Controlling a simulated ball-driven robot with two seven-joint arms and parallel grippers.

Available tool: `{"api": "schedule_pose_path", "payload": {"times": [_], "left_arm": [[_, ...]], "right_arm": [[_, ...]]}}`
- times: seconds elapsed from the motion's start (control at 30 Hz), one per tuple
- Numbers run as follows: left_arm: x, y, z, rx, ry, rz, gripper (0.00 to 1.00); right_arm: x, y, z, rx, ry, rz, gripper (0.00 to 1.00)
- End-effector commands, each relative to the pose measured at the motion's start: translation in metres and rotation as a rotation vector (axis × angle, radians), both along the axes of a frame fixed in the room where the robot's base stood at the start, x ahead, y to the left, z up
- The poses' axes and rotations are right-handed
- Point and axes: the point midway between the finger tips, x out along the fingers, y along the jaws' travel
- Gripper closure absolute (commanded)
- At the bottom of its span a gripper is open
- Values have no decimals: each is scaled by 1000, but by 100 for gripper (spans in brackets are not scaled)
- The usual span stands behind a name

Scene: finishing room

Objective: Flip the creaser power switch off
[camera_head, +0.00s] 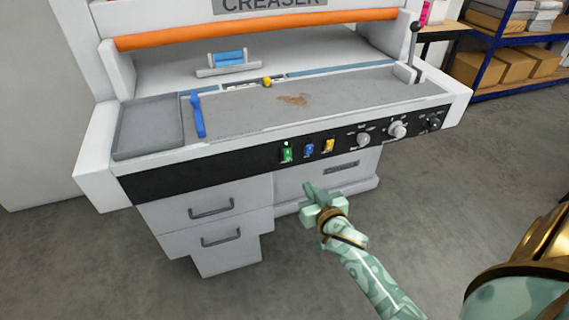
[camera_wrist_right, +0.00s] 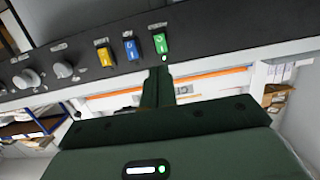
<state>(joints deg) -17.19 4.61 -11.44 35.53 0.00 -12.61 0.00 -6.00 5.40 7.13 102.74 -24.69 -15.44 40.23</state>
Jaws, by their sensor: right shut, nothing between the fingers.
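The creaser (camera_head: 290,110) is a white machine with a black control panel along its front. On the panel sit a green switch (camera_head: 287,152), a blue switch (camera_head: 308,149) and a yellow switch (camera_head: 328,146). The right wrist view also shows the green switch (camera_wrist_right: 160,44), with a small light at its lower edge. My right gripper (camera_head: 309,188) is shut and empty, in front of the panel and below the switches in the head view. In the wrist view its fingertips (camera_wrist_right: 160,72) are close to the green switch; I cannot tell if they touch. My left gripper is not in view.
Knobs (camera_head: 397,129) sit to the right on the panel. Drawers with handles (camera_head: 212,208) are below it. An orange bar (camera_head: 250,29) spans the machine above the bed. Blue shelving with boxes (camera_head: 480,68) stands at the back right. The grey floor in front is clear.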

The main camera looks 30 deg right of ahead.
Motion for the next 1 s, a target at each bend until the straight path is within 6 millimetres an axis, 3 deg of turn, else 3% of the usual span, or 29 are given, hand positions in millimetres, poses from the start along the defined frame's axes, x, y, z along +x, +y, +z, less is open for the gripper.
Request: {"api": "schedule_pose_path", "payload": {"times": [0.23, 0.37, 0.8, 1.0], "left_arm": [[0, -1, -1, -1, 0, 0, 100], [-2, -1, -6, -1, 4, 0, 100], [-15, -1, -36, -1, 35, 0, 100], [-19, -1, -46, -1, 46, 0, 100]], "right_arm": [[2, 0, -1, -1, 1, 1, 100], [14, -3, -5, -3, 2, 2, 100], [99, -24, -24, -5, 4, 1, 100], [125, -29, -29, -3, 4, 2, 100]]}}
